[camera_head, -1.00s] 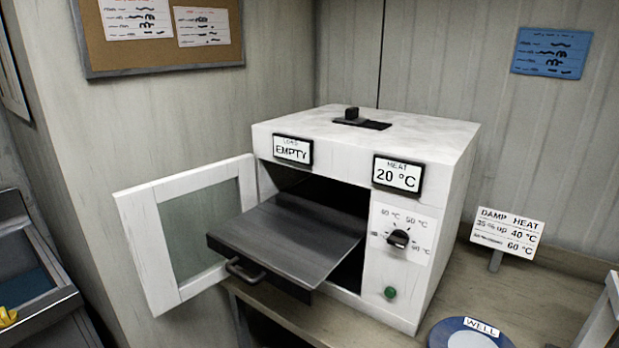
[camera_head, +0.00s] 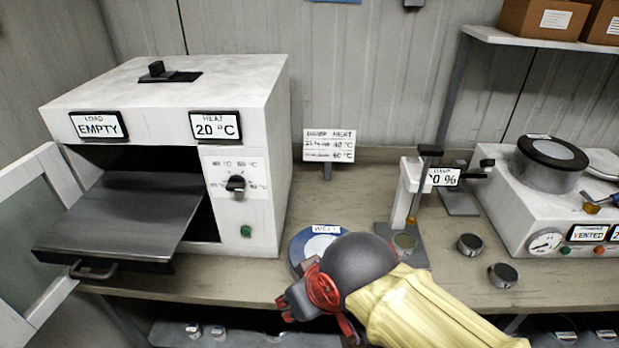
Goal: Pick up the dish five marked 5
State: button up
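No dish with a readable 5 shows in the head view. Two small dark round dishes stand on the bench right of centre, a rear one (camera_head: 470,245) and a front one (camera_head: 503,275); I cannot make out a number on either. Another small round dish (camera_head: 405,242) sits on the base of the gauge stand. My arm partly hides the disc. Whether the fingers are open or shut is unclear.
A white oven (camera_head: 265,170) at left has its door open and an empty tray (camera_head: 130,215) pulled out; signs read EMPTY and 20 °C. The gauge stand (camera_head: 410,185) and a white machine (camera_head: 540,210) marked VENTED stand right. Small labelled items (camera_head: 567,336) sit below the bench.

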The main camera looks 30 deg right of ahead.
aim_at(404, 244)
jog(key=z, duration=1.6)
jog(key=k+j+u, duration=0.2)
jog(key=u, duration=0.25)
jog(key=k+j+u, duration=0.15)
jog(key=u, duration=0.25)
jog(key=j, duration=0.1)
